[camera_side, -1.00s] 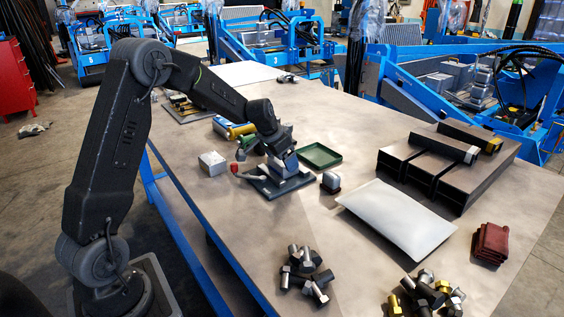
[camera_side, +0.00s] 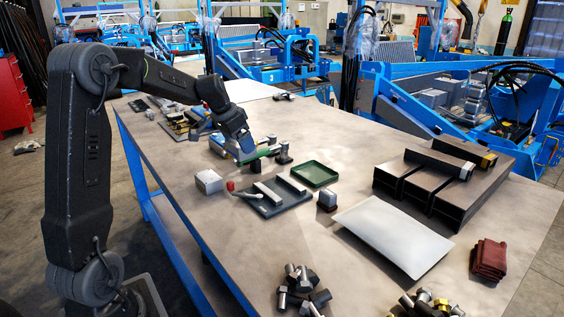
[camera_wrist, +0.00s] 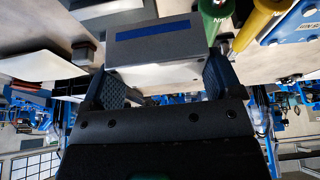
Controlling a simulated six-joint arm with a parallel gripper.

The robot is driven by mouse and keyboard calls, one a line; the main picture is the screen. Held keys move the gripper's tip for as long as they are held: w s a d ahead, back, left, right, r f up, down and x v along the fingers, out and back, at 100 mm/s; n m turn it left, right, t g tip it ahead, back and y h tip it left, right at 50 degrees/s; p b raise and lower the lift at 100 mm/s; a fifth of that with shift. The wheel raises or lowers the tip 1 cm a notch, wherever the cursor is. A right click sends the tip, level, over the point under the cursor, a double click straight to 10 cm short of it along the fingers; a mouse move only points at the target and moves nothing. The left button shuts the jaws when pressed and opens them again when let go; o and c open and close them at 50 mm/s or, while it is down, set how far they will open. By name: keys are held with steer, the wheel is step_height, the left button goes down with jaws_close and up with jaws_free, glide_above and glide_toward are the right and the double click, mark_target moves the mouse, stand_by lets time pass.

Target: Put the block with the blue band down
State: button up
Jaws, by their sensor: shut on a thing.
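The block with the blue band (camera_wrist: 152,45) is grey with a pale end and shows large in the wrist view. My gripper (camera_wrist: 158,74) is shut on it, one finger at each side. In the side view my gripper (camera_side: 243,150) is over the far-left part of the bench, beside the small items there. The arm and those items partly hide the block in that view, and I cannot tell if it touches the bench.
A dark plate with grey bars (camera_side: 268,206) lies nearer, with a pale metal block (camera_side: 209,181) left of it. A green tray (camera_side: 331,175) is to the right. A green cylinder (camera_wrist: 213,14) and a yellow cylinder (camera_wrist: 254,22) are close to the held block.

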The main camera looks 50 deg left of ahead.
steer(key=w+a+n+y, duration=0.2)
steer(key=w+n, duration=0.2)
steer(key=w, duration=1.1)
steer(key=w+d+f, duration=0.3)
steer(key=w+d, duration=0.1)
steer(key=w+d+f, duration=0.4)
steer(key=shift+w+d+f, duration=0.1)
steer(key=shift+w+f, duration=0.1)
steer(key=shift+f, duration=2.05)
steer(key=o, duration=1)
steer(key=shift+f, duration=0.25)
steer(key=shift+o, duration=0.2)
steer(key=shift+r, duration=0.15)
